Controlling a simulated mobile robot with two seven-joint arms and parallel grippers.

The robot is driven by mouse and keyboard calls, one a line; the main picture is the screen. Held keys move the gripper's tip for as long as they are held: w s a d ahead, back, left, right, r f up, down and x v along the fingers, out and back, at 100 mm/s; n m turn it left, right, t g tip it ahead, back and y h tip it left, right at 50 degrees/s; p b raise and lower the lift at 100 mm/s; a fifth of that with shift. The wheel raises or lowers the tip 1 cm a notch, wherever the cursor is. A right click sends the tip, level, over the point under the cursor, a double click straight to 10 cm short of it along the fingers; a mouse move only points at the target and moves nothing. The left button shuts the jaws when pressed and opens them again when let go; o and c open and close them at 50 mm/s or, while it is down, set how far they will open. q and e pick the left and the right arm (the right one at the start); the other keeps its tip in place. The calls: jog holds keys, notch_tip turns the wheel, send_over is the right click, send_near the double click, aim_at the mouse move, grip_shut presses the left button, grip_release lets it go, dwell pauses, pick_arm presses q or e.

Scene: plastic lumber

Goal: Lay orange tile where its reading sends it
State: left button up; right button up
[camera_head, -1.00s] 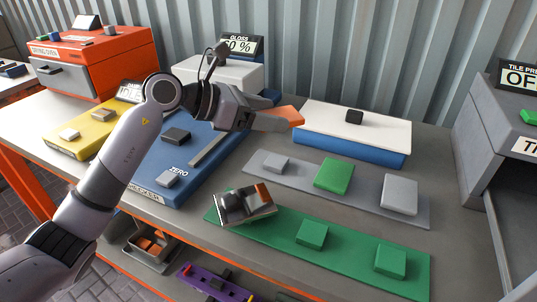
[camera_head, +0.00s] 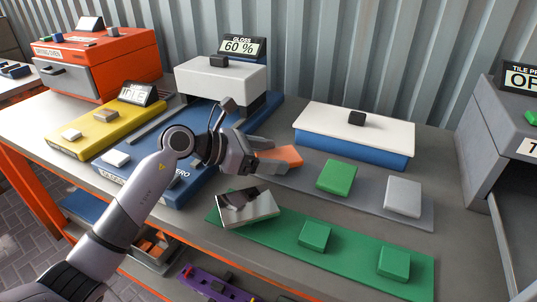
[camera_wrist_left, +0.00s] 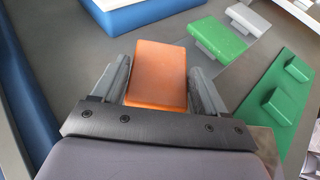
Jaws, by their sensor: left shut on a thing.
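My left gripper (camera_head: 268,160) is shut on the orange tile (camera_head: 280,154), holding it at the left end of the grey strip (camera_head: 368,192). In the left wrist view, the orange tile (camera_wrist_left: 160,75) sits between the two fingers of the left gripper (camera_wrist_left: 162,85). A green tile (camera_head: 336,177) and a light grey block (camera_head: 404,196) lie on the grey strip. The gloss meter's display (camera_head: 240,46) reads 60 %. A green strip (camera_head: 350,254) in front bears a shiny mirror-like block (camera_head: 247,207) and two green blocks. My right gripper is not in view.
A blue box with a white lid (camera_head: 355,125) stands behind the grey strip. The gloss meter (camera_head: 222,80) and its blue base are at left, beside a yellow board (camera_head: 85,143) and an orange oven (camera_head: 110,60). A grey tile press (camera_head: 490,130) stands at right.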

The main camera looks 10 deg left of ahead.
pick_arm(q)
jog(key=shift+f, duration=0.2)
jog(key=o, duration=1.1)
jog(key=shift+o, duration=0.2)
jog(key=shift+r, duration=0.2)
jog(key=shift+a+r, duration=0.1)
jog(key=v, duration=1.1)
jog(key=shift+s, duration=0.15)
jog(key=shift+s+a, duration=0.2)
jog(key=shift+a, duration=0.05)
jog(key=shift+r, duration=0.1)
